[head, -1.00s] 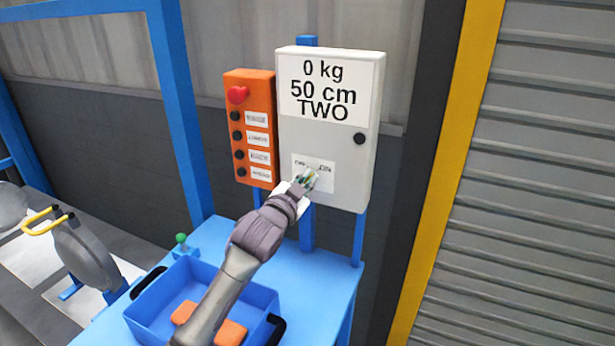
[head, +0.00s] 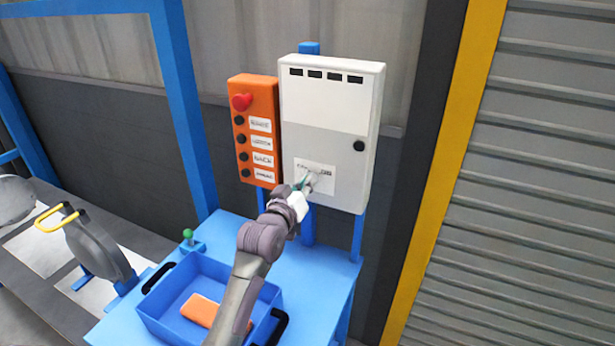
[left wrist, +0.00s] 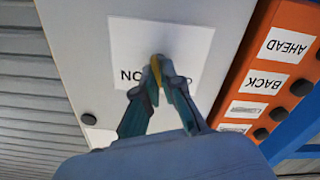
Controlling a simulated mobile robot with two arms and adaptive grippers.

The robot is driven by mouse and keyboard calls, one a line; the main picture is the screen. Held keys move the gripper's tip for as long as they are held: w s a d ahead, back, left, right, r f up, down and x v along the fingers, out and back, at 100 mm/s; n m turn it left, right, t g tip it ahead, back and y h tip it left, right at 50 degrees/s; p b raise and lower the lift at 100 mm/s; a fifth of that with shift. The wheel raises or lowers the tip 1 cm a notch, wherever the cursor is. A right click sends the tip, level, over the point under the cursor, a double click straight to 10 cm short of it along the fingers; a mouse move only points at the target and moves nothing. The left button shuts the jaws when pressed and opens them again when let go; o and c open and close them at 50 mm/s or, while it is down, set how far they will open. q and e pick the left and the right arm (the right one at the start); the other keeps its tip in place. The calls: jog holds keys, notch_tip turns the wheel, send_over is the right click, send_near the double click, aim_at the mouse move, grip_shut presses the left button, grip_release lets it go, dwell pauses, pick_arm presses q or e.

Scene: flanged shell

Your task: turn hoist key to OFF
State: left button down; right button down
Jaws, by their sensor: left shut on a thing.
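The grey hoist cabinet (head: 335,130) carries a white key label (head: 326,178) low on its front. My left gripper (head: 312,182) is at this label. In the left wrist view its fingertips (left wrist: 156,70) are closed together over the label (left wrist: 185,45), shut on the hoist key, of which a small yellowish part (left wrist: 153,88) seems to show between the fingers. "ON" reads upside down left of the fingers; the lettering on the other side is mostly covered. The key's exact angle is hidden. My right gripper is not in view.
An orange button box (head: 254,130) with a red knob hangs left of the cabinet. Below, a blue tray (head: 165,318) holding an orange block (head: 200,310) stands on the blue table (head: 325,270).

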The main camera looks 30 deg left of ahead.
pick_arm(q)
jog(key=shift+a+n+p, duration=0.1)
jog(key=shift+n+p, duration=0.85)
jog(key=shift+n, duration=1.15)
jog(key=shift+f, duration=0.1)
jog(key=c, duration=1.3)
grip_release()
jog(key=shift+s, duration=0.1)
jog(key=s, duration=1.1)
jog(key=shift+s+d, duration=0.35)
jog(key=shift+s, duration=0.05)
